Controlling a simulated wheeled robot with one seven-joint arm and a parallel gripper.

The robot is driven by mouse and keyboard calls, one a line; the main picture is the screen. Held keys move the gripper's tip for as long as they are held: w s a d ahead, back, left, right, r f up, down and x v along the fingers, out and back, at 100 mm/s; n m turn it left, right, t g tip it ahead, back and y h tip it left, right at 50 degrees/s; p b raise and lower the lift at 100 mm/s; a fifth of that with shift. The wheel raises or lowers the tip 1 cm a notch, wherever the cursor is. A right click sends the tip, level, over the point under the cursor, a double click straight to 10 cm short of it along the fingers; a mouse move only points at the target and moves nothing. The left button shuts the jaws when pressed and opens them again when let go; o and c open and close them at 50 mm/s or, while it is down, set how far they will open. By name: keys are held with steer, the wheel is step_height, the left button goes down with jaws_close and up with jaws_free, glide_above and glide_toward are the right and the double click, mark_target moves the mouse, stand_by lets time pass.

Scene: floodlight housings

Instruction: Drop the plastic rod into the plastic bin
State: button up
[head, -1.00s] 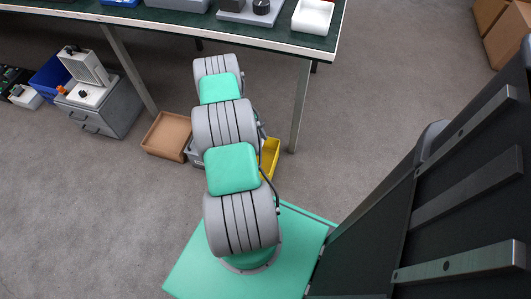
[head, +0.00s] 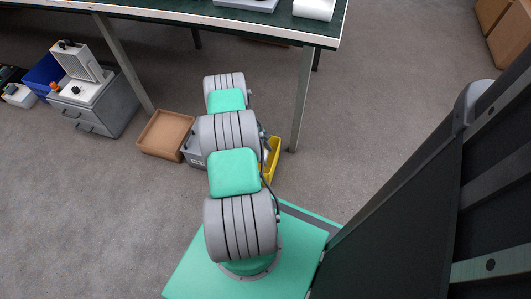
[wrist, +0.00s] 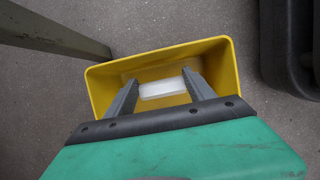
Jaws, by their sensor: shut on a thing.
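The plastic rod is a short white piece (wrist: 163,89) between my fingertips in the wrist view. My gripper (wrist: 160,86) is shut on it, one finger at each end. The plastic bin is yellow with an open top (wrist: 232,68). It lies below the gripper, and the rod shows inside the outline of its opening. I cannot tell how far the rod is above the bin's floor. In the head view the yellow bin (head: 272,163) shows partly behind my arm, on the floor. My gripper is hidden there.
A green-topped table (head: 170,11) stands behind, its metal leg (head: 302,100) close to the bin. A brown open box (head: 166,134) and a grey bin (head: 192,151) are to the left. A grey drawer cabinet (head: 95,107) stands farther left.

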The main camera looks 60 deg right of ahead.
steer(key=shift+f+b, duration=2.45)
steer(key=shift+f, duration=0.15)
steer(key=o, duration=1.7)
steer(key=shift+r, duration=0.1)
steer(key=shift+r+p, duration=4.3)
steer(key=shift+r, duration=2.15)
